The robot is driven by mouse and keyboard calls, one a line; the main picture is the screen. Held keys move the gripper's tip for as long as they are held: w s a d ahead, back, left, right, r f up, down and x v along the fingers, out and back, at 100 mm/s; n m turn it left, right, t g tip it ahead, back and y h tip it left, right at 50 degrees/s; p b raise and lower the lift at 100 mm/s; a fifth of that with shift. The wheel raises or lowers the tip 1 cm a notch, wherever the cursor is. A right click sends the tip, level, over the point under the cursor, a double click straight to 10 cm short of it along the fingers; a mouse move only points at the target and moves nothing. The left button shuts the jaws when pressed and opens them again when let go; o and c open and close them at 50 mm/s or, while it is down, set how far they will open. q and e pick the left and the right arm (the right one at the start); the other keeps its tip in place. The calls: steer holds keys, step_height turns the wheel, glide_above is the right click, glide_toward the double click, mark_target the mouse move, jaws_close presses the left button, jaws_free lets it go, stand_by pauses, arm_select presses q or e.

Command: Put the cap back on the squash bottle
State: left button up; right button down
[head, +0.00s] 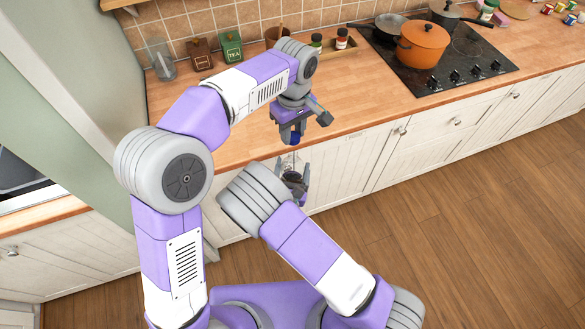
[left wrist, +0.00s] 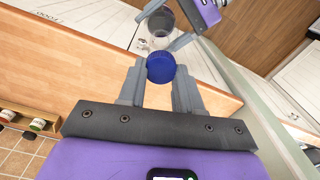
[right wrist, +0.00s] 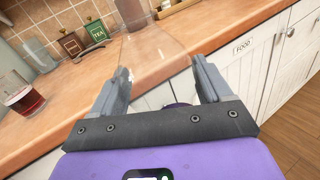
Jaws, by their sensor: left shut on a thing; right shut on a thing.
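My left gripper (head: 294,138) is shut on the blue cap (head: 295,141), in front of the counter edge. In the left wrist view the cap (left wrist: 161,67) sits between the fingertips. My right gripper (head: 293,182) is lower, in front of the cabinet doors, shut on the clear squash bottle (right wrist: 150,52). In the right wrist view the see-through bottle rises between the fingers. In the left wrist view the bottle (left wrist: 160,22) shows beyond the cap, with a visible gap. The head view barely shows the bottle, so its exact tilt is unclear.
The wooden counter (head: 365,97) runs behind both grippers. A glass with red drink (right wrist: 24,97), a brown tin (head: 200,53) and a green tea tin (head: 231,48) stand on it. An orange pot (head: 421,47) is on the hob at right. The floor in front is clear.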

mark_target(293, 153)
arm_select(q)
steer(key=shift+f, duration=0.1)
steer(key=shift+a+f, duration=0.1)
steer(key=shift+f, duration=1.85)
steer(key=shift+s, duration=0.1)
steer(key=shift+f, duration=0.85)
steer(key=shift+f, duration=0.6)
